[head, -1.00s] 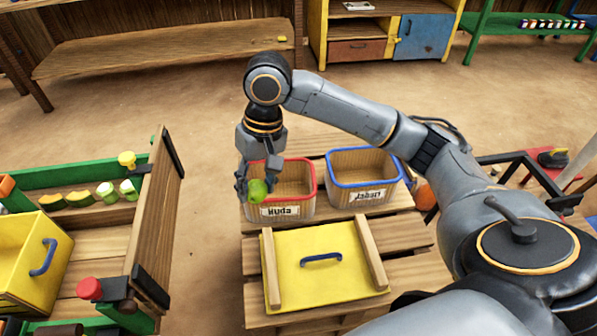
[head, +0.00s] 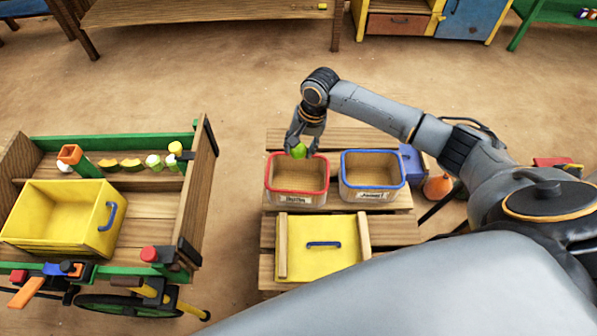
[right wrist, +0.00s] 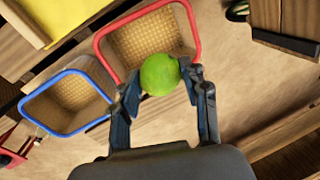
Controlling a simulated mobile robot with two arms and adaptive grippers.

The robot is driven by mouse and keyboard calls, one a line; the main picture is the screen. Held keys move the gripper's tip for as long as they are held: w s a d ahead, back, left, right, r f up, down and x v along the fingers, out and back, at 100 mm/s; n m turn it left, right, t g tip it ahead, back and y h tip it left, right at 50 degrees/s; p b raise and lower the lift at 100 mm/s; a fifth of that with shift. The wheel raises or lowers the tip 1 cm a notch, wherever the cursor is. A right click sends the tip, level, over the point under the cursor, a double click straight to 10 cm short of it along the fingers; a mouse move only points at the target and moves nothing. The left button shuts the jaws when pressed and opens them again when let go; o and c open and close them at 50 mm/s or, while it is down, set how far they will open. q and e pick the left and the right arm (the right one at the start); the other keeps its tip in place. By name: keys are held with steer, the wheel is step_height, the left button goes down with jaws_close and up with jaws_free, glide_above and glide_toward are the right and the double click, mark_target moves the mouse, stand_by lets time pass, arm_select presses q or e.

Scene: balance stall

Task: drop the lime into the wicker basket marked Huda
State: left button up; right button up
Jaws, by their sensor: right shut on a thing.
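The lime (head: 299,151) is bright green and is held between the fingertips of my right gripper (head: 301,147). It also shows in the right wrist view (right wrist: 160,74), between the two fingers (right wrist: 162,88). The Huda basket (head: 297,175) has a red rim, woven sides and a white label, which is blurred now but read Huda earlier. In the head view, the lime appears just above its far rim. In the right wrist view, the lime overlaps the red rim of the basket (right wrist: 135,45). The basket's visible inside is empty. My left gripper is not in view.
A blue-rimmed basket (head: 371,168) stands close to the right of the red one, on the same slatted wooden stand (head: 395,228). A yellow lid with a blue handle (head: 318,258) lies in front. A wooden cart with a yellow box (head: 75,215) stands at the left.

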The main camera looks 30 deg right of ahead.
steer(key=shift+d+m+p, duration=0.3)
steer(key=shift+d+p, duration=0.3)
steer(key=shift+p, duration=0.1)
steer(key=shift+d+f, duration=0.2)
steer(key=shift+f, duration=0.1)
arm_select(q)
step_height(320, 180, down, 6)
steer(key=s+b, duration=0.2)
steer(key=b, duration=0.6)
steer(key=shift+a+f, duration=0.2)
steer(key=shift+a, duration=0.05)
arm_select(e)
step_height(320, 180, down, 6)
steer(key=o, duration=1.2)
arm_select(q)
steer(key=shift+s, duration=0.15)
arm_select(e)
steer(key=shift+r, duration=0.1)
